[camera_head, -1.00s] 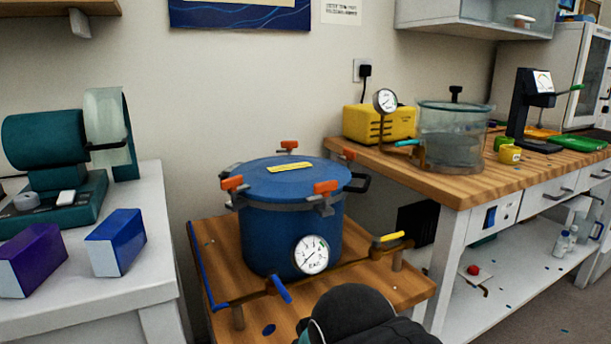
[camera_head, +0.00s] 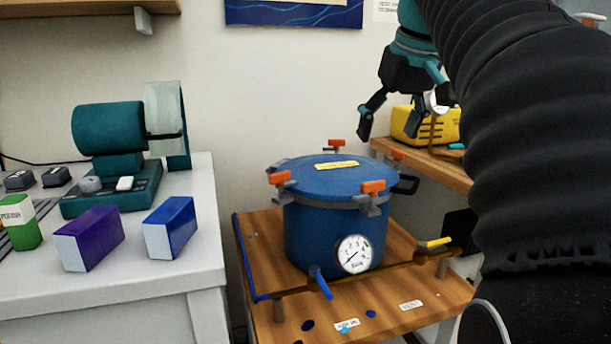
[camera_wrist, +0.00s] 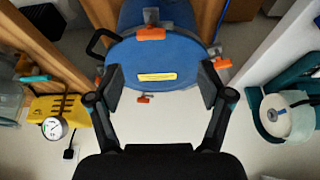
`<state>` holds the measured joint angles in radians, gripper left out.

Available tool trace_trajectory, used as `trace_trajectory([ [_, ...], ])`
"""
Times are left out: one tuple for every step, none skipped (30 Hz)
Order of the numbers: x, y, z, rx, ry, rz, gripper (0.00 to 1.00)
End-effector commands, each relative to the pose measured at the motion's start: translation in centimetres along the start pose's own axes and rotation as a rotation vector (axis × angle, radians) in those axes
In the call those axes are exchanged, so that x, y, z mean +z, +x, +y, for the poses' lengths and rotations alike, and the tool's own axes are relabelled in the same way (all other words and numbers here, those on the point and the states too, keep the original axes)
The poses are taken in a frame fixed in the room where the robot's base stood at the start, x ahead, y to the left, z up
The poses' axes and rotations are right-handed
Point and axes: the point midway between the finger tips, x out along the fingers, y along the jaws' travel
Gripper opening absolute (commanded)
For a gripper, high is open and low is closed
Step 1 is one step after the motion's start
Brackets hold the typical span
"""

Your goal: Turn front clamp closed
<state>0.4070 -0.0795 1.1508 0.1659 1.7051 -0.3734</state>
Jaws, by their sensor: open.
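The blue pressure pot (camera_head: 328,232) stands with its lid (camera_head: 318,181) on and a yellow label on top. The front clamp's orange handle (camera_head: 373,187) is at the lid's front right rim; it also shows at the top of the wrist view (camera_wrist: 150,34). I cannot tell whether this clamp is turned open or closed. Another orange clamp (camera_head: 280,178) is at the left rim, one (camera_head: 337,143) at the back and one (camera_head: 397,155) at the right. My gripper (camera_head: 390,128) is open and empty, above and behind the lid, apart from every clamp.
The pot stands on a wooden stand (camera_head: 390,305) with a blue-handled valve (camera_head: 321,284), a yellow-handled valve (camera_head: 436,243) and a gauge (camera_head: 354,254). A black pot handle (camera_head: 407,185) sticks out right. A yellow pump (camera_head: 409,120) is behind right. Boxes occupy the left bench (camera_head: 185,280).

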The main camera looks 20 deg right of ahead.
Motion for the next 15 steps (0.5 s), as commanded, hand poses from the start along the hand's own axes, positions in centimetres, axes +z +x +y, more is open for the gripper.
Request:
trace_trajectory([
  [-0.5,-0.5,0.7,0.0,-0.002,-0.001,0.79],
  [-0.6,-0.8,0.9,0.0,-0.005,-0.002,0.79],
  [-0.8,-1.1,1.2,-0.001,-0.008,-0.002,0.79],
  [-0.9,-1.2,1.4,-0.001,-0.009,-0.004,0.79],
  [-1.0,-1.4,1.5,-0.001,-0.011,-0.005,0.79],
  [-1.0,-1.4,1.6,-0.002,-0.012,-0.005,0.79],
  [-1.0,-1.4,1.6,-0.002,-0.014,-0.005,0.79],
  [-1.0,-1.3,1.7,-0.002,-0.014,-0.006,0.79],
  [-1.0,-1.0,1.7,-0.003,-0.015,-0.006,0.79],
  [-1.0,-0.8,1.7,-0.003,-0.015,-0.007,0.79],
  [-1.0,-0.4,1.7,-0.003,-0.016,-0.007,0.79],
  [-1.0,0.1,1.6,-0.003,-0.016,-0.006,0.79],
  [-0.9,0.6,1.6,-0.003,-0.016,-0.007,0.79],
  [-0.9,1.1,1.6,-0.004,-0.016,-0.008,0.79],
  [-0.9,1.8,1.6,-0.004,-0.016,-0.007,0.79],
])
